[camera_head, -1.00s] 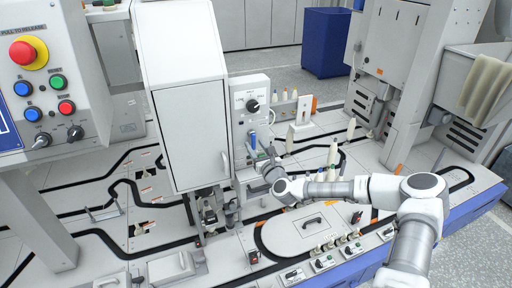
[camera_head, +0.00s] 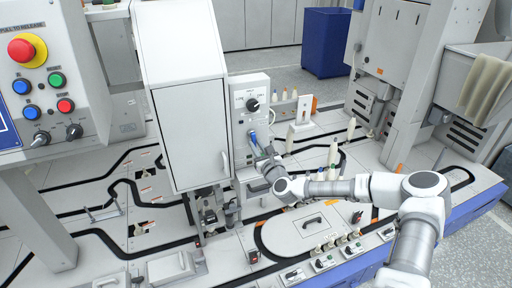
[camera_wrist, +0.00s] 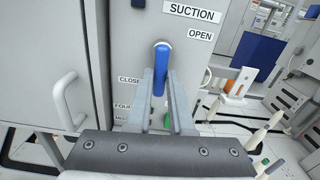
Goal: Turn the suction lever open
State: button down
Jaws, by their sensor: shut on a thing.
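The blue suction lever (camera_wrist: 160,66) hangs almost straight down from its pivot on the grey panel in the wrist view, its lower end slightly left. Its upper part also shows in the head view (camera_head: 252,137). My gripper (camera_wrist: 161,88) is shut on the lever, with one finger on each side of it. The gripper also shows at the panel in the head view (camera_head: 262,154). The OPEN label (camera_wrist: 200,35) is to the upper right of the lever, and the CLOSE label (camera_wrist: 130,80) is to its left, partly hidden by a finger.
A black rotary knob (camera_head: 252,105) is above the lever on the same panel. A white cabinet door with a handle (camera_wrist: 65,100) is close on the left. Several bobbins (camera_head: 332,152) stand on the deck to the right. A blue bin (camera_head: 327,42) is farther back.

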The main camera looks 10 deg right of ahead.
jog(key=n+b, duration=0.2)
jog(key=n, duration=0.2)
jog(key=d+r+n+b, duration=0.1)
jog(key=n, duration=0.3)
jog(key=d+n+b, duration=0.1)
jog(key=n+b, duration=0.1)
jog(key=n, duration=0.3)
jog(key=shift+w+d+r+b, duration=0.15)
jog(key=shift+w+r+b, duration=0.1)
jog(key=shift+b, duration=0.1)
jog(key=shift+d+r+n+b, duration=0.1)
jog(key=shift+r+n+b, duration=0.2)
jog(key=shift+n, duration=0.75)
jog(key=shift+r+n+b, duration=0.2)
jog(key=shift+n+b, duration=0.1)
jog(key=shift+n, duration=0.75)
jog(key=c, duration=0.8)
grip_release()
